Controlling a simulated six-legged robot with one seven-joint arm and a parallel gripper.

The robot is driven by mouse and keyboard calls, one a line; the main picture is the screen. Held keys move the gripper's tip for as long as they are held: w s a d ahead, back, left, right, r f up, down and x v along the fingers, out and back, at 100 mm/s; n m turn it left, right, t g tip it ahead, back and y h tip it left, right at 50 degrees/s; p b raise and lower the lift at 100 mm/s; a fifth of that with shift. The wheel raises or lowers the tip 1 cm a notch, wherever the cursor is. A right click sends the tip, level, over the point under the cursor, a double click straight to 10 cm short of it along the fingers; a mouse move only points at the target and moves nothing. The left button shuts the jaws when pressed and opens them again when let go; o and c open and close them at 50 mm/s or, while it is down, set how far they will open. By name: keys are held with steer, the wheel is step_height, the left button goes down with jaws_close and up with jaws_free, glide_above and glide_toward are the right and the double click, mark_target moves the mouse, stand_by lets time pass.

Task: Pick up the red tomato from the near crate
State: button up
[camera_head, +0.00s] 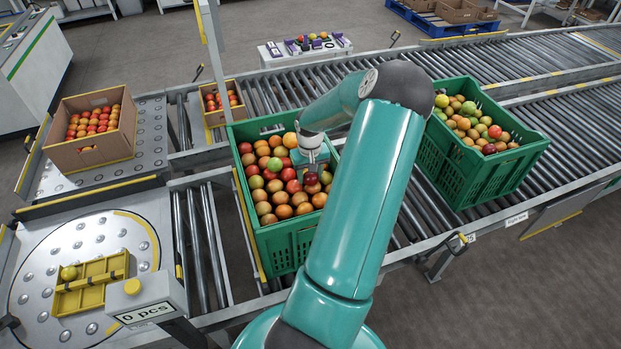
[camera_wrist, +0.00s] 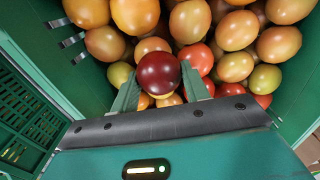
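The near green crate (camera_head: 285,246) stands on the rollers and is full of red, orange and greenish tomatoes. My gripper (camera_head: 310,164) points down into it. In the wrist view, a dark red tomato (camera_wrist: 159,75) sits between the two fingertips of my gripper (camera_wrist: 160,82), with a finger against each side. In the head view this dark red tomato (camera_head: 311,178) shows just below the fingers, over the other tomatoes. The fingers look closed on it. Its underside is hidden, and I cannot tell whether it is clear of the pile.
A second green crate (camera_head: 490,180) with mixed tomatoes stands to the right on the roller conveyor (camera_head: 580,130). Cardboard boxes of tomatoes (camera_head: 110,148) (camera_head: 216,117) stand to the left. A yellow tray (camera_head: 90,284) with a greenish fruit lies on the round plate. The crate walls surround my gripper.

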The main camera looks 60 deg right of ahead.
steer(key=shift+r, duration=0.1)
steer(key=shift+r, duration=0.6)
steer(key=w+a+r, duration=0.9)
steer(key=w+r, duration=0.1)
steer(key=r, duration=0.1)
steer(key=shift+a+r, duration=0.3)
steer(key=shift+a, duration=0.05)
